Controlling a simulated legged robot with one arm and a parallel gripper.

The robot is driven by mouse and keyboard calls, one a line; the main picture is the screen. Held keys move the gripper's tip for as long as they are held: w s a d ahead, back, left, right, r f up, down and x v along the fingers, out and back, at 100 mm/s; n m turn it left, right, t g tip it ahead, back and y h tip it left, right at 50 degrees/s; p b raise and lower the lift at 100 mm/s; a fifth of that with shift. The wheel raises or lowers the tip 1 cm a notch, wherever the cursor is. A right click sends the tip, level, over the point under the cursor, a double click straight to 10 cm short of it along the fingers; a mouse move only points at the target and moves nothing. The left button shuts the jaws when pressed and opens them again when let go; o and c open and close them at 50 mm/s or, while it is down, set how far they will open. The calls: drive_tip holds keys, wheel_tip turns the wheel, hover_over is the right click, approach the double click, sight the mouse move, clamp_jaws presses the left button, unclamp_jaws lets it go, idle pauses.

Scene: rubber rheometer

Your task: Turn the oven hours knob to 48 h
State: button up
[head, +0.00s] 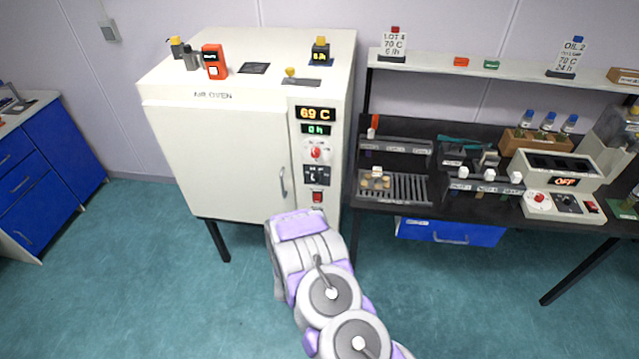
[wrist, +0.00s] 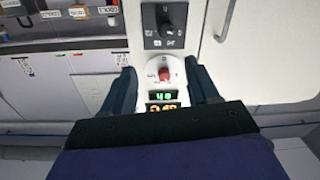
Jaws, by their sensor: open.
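The white air oven (head: 222,150) has a control strip on its right front. An orange display (head: 315,113) reads 69 C and a green display (head: 316,129) below it reads 0 h. Under these are a red knob (head: 315,152) on a white dial and a black dial (head: 314,178); I cannot read which is labelled hours. The wrist view is upside down, with the red knob (wrist: 165,74) above the green display (wrist: 166,97) and the black dial (wrist: 164,27) beyond. My gripper (wrist: 159,68) is open and empty, its fingers spread either side of the red knob, with no visible contact.
The oven door handle (head: 282,181) stands out left of the controls. A red switch (head: 317,197) is below the black dial. Right of the oven, a dark bench (head: 400,208) carries racks and instruments. The floor (head: 130,290) in front is clear.

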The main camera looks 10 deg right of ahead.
approach(316, 181)
drive_tip(key=w+d, duration=0.2)
drive_tip(key=w, duration=0.2)
drive_tip(key=w+a+b, duration=0.1)
drive_tip(key=w, duration=0.1)
drive_tip(key=shift+a, duration=0.1)
drive_tip(key=shift+w, duration=0.4)
drive_tip(key=shift+w+d+r, duration=0.1)
drive_tip(key=shift+w+d, duration=0.2)
drive_tip(key=shift+d, duration=0.3)
drive_tip(key=shift+w+d, duration=0.25)
drive_tip(key=shift+d, duration=0.35)
drive_tip(key=shift+a, duration=0.55)
drive_tip(key=shift+c, duration=0.5)
drive_tip(key=shift+a, duration=0.3)
drive_tip(key=c, duration=0.3)
drive_tip(key=shift+s+d, duration=0.1)
drive_tip(key=shift+d, duration=0.4)
drive_tip(key=c, duration=0.5)
drive_tip(key=shift+c, duration=0.5)
drive_tip(key=shift+a, duration=0.1)
